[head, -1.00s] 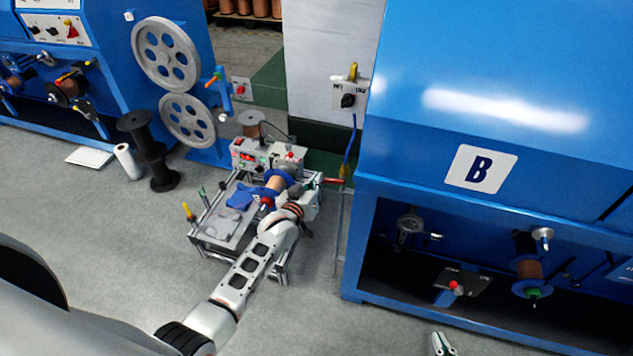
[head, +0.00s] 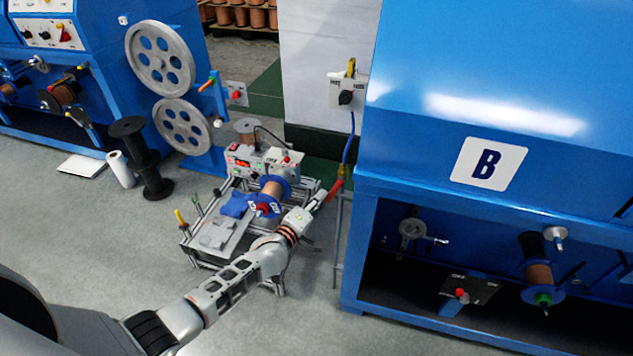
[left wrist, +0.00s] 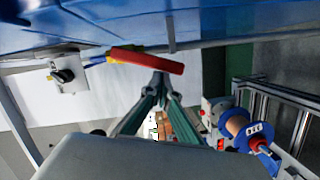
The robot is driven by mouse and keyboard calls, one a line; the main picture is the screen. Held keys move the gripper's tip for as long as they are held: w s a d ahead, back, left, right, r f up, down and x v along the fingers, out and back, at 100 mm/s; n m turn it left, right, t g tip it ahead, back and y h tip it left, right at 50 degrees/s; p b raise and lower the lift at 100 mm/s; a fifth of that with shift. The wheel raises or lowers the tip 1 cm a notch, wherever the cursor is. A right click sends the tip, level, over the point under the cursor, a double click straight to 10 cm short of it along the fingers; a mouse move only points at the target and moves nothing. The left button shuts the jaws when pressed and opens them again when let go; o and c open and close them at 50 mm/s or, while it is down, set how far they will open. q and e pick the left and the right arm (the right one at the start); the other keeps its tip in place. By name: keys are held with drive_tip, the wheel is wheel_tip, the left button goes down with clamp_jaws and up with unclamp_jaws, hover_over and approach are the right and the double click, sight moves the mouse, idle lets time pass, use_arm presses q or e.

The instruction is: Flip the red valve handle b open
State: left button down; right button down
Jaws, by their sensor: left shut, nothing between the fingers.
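The red valve handle (head: 335,190) sits beside the left edge of the blue machine marked B, below a blue hose. It slants down to the left from a small yellow fitting. In the left wrist view the red handle (left wrist: 147,60) crosses above my fingertips, with yellow at its left end. My left gripper (head: 322,196) is shut and empty, its tips right at the handle's lower end. The shut fingers also show in the left wrist view (left wrist: 160,80); I cannot tell whether they touch the handle. My right gripper is out of view.
A small bench (head: 213,240) with a copper spool (head: 270,190) and control box (head: 262,160) stands under my left arm. The blue machine B (head: 480,90) blocks the right side. A switch box (head: 347,92) hangs behind.

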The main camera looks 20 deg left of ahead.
use_arm(q)
drive_tip(key=d+f+n+b, duration=0.1)
drive_tip(key=n+b, duration=0.2)
drive_tip(key=shift+s+d+f+t+h, duration=0.1)
drive_tip(key=shift+d+f+t+h, duration=0.2)
drive_tip(key=shift+d+f+t, duration=0.1)
drive_tip(key=shift+d+n+b, duration=0.15)
drive_tip(key=shift+n+b, duration=0.15)
drive_tip(key=shift+n, duration=0.1)
drive_tip(key=shift+r, duration=0.1)
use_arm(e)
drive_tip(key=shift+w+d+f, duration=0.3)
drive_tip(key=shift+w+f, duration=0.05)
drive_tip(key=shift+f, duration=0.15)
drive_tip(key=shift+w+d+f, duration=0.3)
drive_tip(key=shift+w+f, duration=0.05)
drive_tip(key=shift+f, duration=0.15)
use_arm(q)
drive_tip(key=shift+d+r, duration=0.1)
drive_tip(key=shift+d, duration=0.05)
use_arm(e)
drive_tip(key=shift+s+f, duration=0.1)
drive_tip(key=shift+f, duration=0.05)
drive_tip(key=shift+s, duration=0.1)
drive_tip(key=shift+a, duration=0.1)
